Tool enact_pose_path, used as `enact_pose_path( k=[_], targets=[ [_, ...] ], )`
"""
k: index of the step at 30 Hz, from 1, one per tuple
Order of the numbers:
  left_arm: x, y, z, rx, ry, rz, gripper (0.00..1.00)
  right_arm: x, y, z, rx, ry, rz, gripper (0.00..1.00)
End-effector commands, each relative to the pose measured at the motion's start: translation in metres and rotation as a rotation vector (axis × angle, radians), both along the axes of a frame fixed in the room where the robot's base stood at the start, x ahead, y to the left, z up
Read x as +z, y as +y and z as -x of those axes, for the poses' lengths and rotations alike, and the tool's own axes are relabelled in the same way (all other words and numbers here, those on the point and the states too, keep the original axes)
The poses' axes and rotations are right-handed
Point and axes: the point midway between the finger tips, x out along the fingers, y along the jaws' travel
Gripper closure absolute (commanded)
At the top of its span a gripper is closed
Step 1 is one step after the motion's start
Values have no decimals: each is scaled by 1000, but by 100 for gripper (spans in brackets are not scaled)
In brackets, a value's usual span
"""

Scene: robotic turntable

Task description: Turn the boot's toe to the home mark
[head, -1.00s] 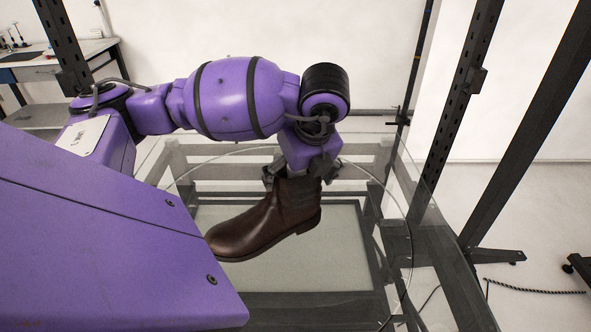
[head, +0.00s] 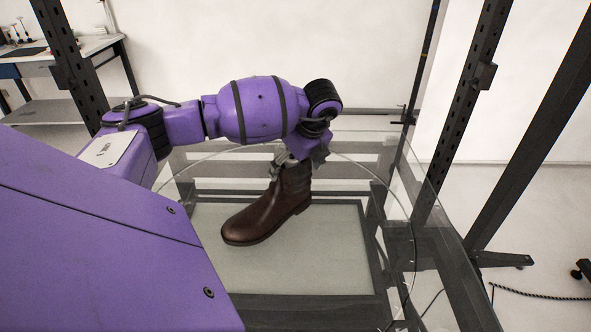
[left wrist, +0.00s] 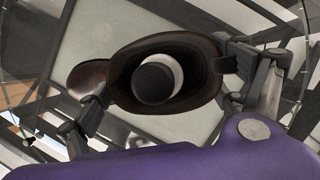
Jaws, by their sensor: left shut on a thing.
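A dark brown ankle boot (head: 268,212) is upright over the round glass turntable plate (head: 398,215), its toe pointing to the lower left. Whether its sole touches the glass is hard to tell. My left gripper (head: 294,165) is shut on the top of the boot's shaft from above. In the left wrist view, the fingers of my left gripper (left wrist: 165,103) are at opposite sides of the boot's open top (left wrist: 205,92). A black and white round thing (left wrist: 158,82) shows inside. I see no home mark. My right gripper is not in view.
Dark metal frame posts (head: 462,110) stand at the right and back left. A workbench (head: 70,52) is at the far left. A dark cable (head: 540,295) lies on the floor at right. The glass around the boot is clear.

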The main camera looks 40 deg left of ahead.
Motion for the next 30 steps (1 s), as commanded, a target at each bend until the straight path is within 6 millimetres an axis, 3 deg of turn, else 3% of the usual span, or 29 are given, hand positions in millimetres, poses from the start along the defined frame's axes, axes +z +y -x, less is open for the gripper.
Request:
enact_pose_path(
  k=[12,24,30],
  targets=[
    [-2,19,-5,248,2,0,73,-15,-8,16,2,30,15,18],
    [0,39,-3,500,0,0,73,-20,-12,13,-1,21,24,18],
    [-2,40,-3,508,-1,0,73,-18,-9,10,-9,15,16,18]
  ],
)
